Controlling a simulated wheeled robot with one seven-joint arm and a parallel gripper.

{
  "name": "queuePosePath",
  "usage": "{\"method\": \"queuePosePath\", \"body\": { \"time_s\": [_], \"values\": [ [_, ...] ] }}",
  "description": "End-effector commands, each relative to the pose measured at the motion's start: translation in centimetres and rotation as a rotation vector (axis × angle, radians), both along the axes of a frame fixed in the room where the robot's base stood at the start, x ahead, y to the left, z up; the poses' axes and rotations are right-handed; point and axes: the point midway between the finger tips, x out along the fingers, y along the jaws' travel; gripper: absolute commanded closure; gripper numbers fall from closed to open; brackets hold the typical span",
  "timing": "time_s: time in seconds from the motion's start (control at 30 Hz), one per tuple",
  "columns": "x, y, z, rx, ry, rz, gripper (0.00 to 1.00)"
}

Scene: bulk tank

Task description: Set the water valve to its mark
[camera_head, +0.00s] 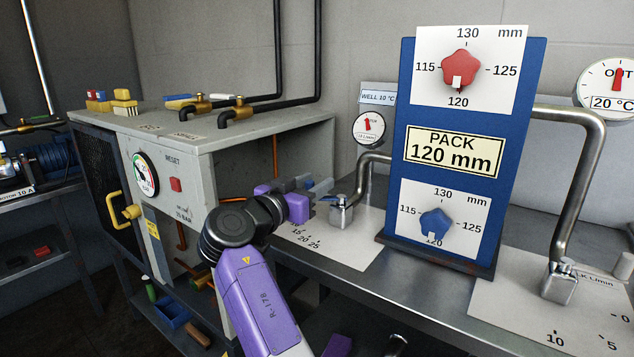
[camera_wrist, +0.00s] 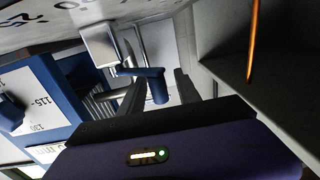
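The water valve (camera_head: 342,212) is a small metal block at the foot of the bent pipe under the WELL 10 °C sign. A scale plate (camera_head: 345,258) marked 15, 20, 25 lies around its base. In the wrist view, the valve's metal body (camera_wrist: 101,44) carries a blue lever (camera_wrist: 155,86) with a downturned end. My gripper (camera_head: 317,190) is beside the valve. In the wrist view its two grey fingers (camera_wrist: 158,80) are apart, with the lever's end between them and a gap on the right. The head view partly hides the lever; I cannot make out its mark.
A blue panel (camera_head: 407,150) reading PACK 120 mm stands right of the valve, with a red knob (camera_head: 459,70) and a blue knob (camera_head: 436,223). A small dial (camera_head: 368,127) hangs behind the valve. A grey cabinet (camera_head: 200,165) stands left. A second tap (camera_head: 558,283) stands far right.

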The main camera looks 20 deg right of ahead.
Motion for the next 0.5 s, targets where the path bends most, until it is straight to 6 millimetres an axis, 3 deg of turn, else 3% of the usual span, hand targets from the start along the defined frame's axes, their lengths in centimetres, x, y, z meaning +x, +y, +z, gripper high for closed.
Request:
{"method": "queuePosePath", "body": {
  "time_s": [0.3,0.5],
  "values": [
    [-3.1,4.1,0.0,0.001,0.001,0.003,0.6],
    [-4.0,5.1,-0.1,0.001,0.001,0.001,0.6]
  ]
}}
